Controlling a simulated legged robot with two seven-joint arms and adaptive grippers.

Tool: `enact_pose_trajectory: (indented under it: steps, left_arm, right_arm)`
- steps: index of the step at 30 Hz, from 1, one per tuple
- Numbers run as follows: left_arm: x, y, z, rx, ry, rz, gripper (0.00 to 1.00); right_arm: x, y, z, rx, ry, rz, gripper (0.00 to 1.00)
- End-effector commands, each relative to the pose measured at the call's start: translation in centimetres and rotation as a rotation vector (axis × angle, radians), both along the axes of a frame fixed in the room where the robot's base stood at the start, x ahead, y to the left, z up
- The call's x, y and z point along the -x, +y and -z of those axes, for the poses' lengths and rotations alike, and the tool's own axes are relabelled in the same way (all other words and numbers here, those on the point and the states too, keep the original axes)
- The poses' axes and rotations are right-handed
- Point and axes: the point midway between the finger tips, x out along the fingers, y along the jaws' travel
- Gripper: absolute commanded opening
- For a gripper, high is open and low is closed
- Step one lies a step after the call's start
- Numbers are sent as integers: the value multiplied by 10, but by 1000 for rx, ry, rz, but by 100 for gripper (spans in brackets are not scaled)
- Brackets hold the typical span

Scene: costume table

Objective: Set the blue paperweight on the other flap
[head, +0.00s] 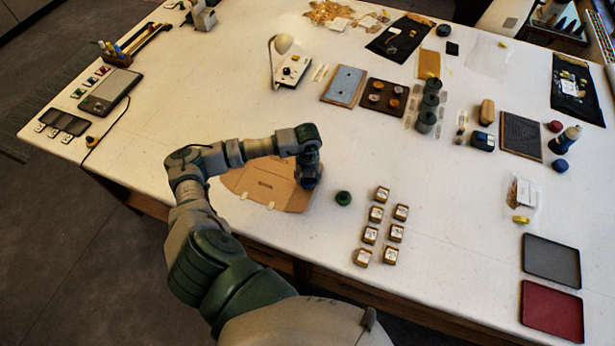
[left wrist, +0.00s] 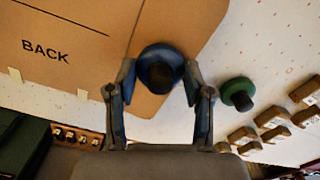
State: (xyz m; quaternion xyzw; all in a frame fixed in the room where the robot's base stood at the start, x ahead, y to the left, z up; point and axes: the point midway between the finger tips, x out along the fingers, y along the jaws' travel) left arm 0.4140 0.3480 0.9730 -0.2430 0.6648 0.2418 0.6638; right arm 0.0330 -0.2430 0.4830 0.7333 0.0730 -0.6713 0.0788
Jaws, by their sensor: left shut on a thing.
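The brown cardboard piece (head: 248,184) lies flat near the table's front edge; in the left wrist view its panel (left wrist: 65,75) reads BACK, and a crease sets off a flap (left wrist: 198,24) on the right. My left gripper (head: 308,176) is over the right end of the cardboard, pointing down. In the left wrist view its fingers are shut on the round blue paperweight (left wrist: 160,58), which has a dark knob. The paperweight is over the right flap's near edge; I cannot tell whether it touches. A green paperweight (head: 343,198) stands on the table to the right. My right gripper is out of view.
Several small labelled boxes (head: 376,214) stand in two columns right of the green paperweight. Pale tabs (left wrist: 83,95) show at the cardboard's near edge. A blue panel (head: 344,82) and a dark tray (head: 384,84) lie farther back. The table left of the cardboard is clear.

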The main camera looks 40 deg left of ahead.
Motion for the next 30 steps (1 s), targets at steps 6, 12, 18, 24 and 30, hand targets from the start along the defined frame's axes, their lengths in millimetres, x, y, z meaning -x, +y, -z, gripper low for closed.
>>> enact_pose_trajectory:
  steps: [6,12,18,24,30]
  left_arm:
    - [0,0,5,1,-1,0,4]
    - [0,0,9,0,-1,0,4]
    - [0,0,13,0,-1,0,4]
    - [0,0,17,0,-1,0,4]
    - [0,0,18,0,-1,0,76]
  right_arm:
    - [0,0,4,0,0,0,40]
    - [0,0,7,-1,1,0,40]
    - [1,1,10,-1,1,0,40]
    - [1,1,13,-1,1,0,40]
    - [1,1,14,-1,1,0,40]
